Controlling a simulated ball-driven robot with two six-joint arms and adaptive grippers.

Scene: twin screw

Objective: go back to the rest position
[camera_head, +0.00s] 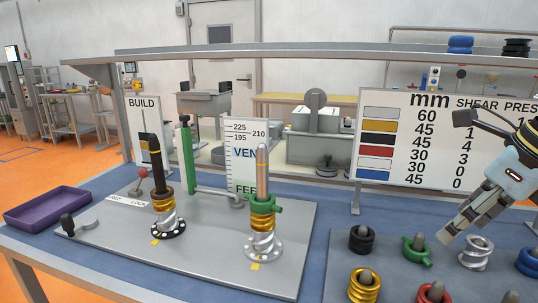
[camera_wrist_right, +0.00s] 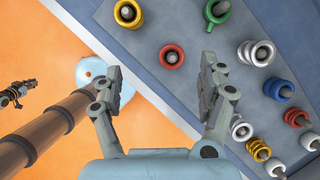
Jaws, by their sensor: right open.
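My right gripper (camera_head: 458,226) reaches in from the right edge in the head view, above the grey board of collars. In the right wrist view my right gripper (camera_wrist_right: 162,68) shows two fingers spread wide with nothing between them. It is open and empty, and apart from the parts on the board.
The grey parts board (camera_head: 343,268) bears several coloured collars, among them a black ring (camera_head: 361,239) and silver collar (camera_head: 476,252). Left of it, a fixture plate (camera_head: 200,270) holds two posts stacked with rings. A purple tray (camera_head: 47,207) sits at far left.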

